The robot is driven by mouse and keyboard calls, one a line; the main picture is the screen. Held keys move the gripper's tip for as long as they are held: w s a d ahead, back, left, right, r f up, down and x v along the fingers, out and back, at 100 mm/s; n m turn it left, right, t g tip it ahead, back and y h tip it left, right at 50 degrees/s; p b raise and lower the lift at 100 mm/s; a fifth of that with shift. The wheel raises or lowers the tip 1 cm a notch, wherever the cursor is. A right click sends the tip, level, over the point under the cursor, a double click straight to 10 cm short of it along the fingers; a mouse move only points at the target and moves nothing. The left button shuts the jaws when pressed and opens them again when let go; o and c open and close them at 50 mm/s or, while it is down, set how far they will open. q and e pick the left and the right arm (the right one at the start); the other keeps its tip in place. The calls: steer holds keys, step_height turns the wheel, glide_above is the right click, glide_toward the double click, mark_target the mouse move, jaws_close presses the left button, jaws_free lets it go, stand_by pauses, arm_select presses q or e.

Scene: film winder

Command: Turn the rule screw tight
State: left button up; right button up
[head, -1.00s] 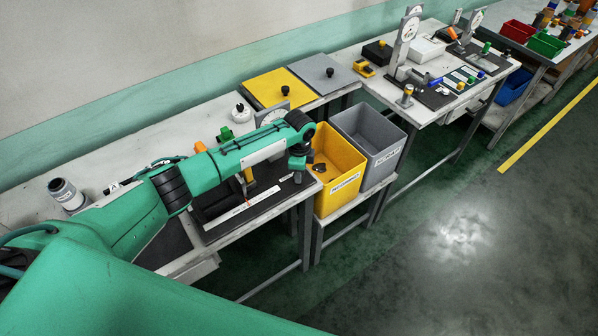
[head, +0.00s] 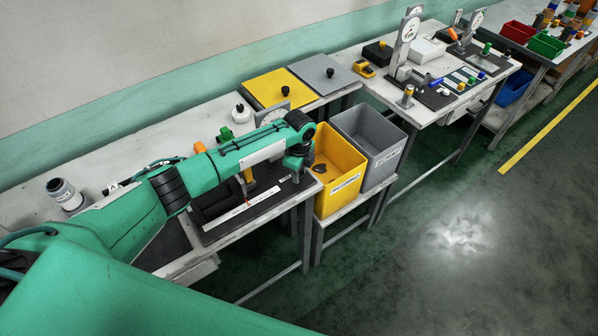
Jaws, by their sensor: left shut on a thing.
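My left arm reaches over the near bench. Its left gripper (head: 297,177) points down at the right end of the white rule (head: 238,214). The rule lies on a dark plate on the bench and has a small reddish mark near its middle. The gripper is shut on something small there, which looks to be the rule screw. The screw itself is hidden by the fingers and too small to make out. My right gripper is not in view.
A white jar (head: 66,194) is at the left. Open floor lies at the right.

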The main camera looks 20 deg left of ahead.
arm_select(q)
steer(key=o, duration=1)
steer(key=shift+c, duration=0.2)
step_height(320, 180, up, 14)
steer(key=b, duration=0.3)
steer(key=shift+b, duration=0.4)
steer(key=shift+f, duration=0.1)
